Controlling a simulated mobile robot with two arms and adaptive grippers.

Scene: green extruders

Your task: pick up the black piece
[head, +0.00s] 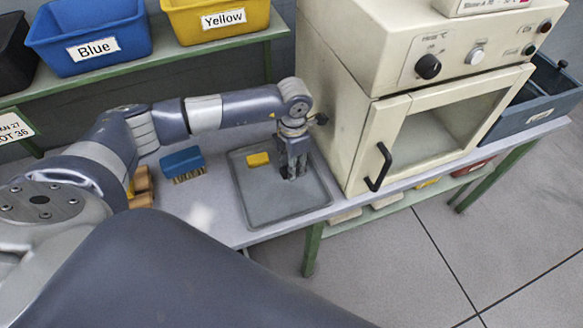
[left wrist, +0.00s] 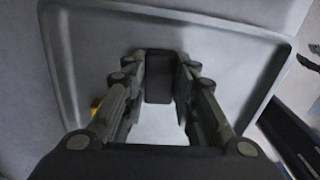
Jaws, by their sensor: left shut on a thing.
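My left gripper (head: 292,174) points down over the grey tray (head: 262,218) on the bench. In the left wrist view the black piece (left wrist: 160,80) is between the fingertips of my left gripper (left wrist: 160,78), which are shut on it. In the head view the fingers hide the black piece, and I cannot tell whether it touches the tray floor. My right gripper is not in view.
A yellow piece (head: 258,159) lies in the tray, left of the gripper. A blue brush (head: 182,163) is left of the tray. A cream oven (head: 345,110) stands close on the right. Blue (head: 88,40) and yellow (head: 218,18) bins are on the shelf behind.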

